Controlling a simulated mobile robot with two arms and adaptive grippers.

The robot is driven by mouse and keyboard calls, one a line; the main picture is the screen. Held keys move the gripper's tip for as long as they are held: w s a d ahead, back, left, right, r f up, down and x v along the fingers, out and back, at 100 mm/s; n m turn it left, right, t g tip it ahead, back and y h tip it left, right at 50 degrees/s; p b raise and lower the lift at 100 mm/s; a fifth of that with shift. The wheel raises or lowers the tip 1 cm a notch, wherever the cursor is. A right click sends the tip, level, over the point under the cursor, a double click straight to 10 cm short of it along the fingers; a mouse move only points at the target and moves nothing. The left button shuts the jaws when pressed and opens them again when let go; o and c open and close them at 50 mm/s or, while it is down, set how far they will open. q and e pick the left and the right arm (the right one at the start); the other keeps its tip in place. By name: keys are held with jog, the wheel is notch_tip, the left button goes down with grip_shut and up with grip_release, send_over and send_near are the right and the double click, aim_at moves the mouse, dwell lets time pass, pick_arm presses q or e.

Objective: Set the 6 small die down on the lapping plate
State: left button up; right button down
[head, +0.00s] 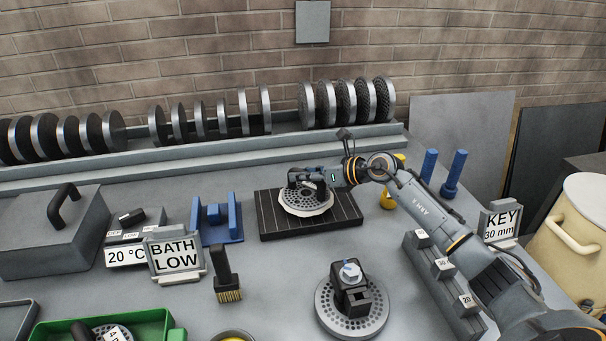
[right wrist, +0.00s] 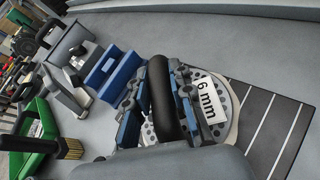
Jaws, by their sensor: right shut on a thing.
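The 6 small die (head: 306,206) is a round grey disc with holes and a pale rim; its "6 mm" label shows in the right wrist view (right wrist: 207,101). My right gripper (head: 306,182) is above it, shut on its dark handle (right wrist: 161,98), with a finger on each side. The lapping plate (head: 345,214) is a dark grooved rectangle, also seen in the right wrist view (right wrist: 272,122). The die is over the plate's middle-left part; I cannot tell whether it touches or hovers just above. My left gripper is not in view.
A blue stand (head: 222,226) is left of the plate, and a brush (head: 226,275) and the BATH LOW sign (head: 176,256) stand front left. Another die with a block (head: 352,306) is in front. A yellow object (head: 387,200) and blue posts (head: 453,175) stand right.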

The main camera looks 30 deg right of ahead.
jog(key=shift+w, duration=0.1)
dwell(0.6)
jog(key=shift+f+b, duration=0.45)
jog(key=shift+b, duration=0.15)
jog(key=shift+f, duration=0.15)
jog(key=shift+a, duration=0.1)
jog(key=c, duration=1.1)
grip_release()
jog(key=shift+o, duration=1)
jog(key=shift+s+f, duration=0.2)
jog(key=shift+f, duration=0.25)
jog(key=o, duration=0.9)
jog(key=shift+r, duration=0.15)
jog(key=shift+r, duration=0.1)
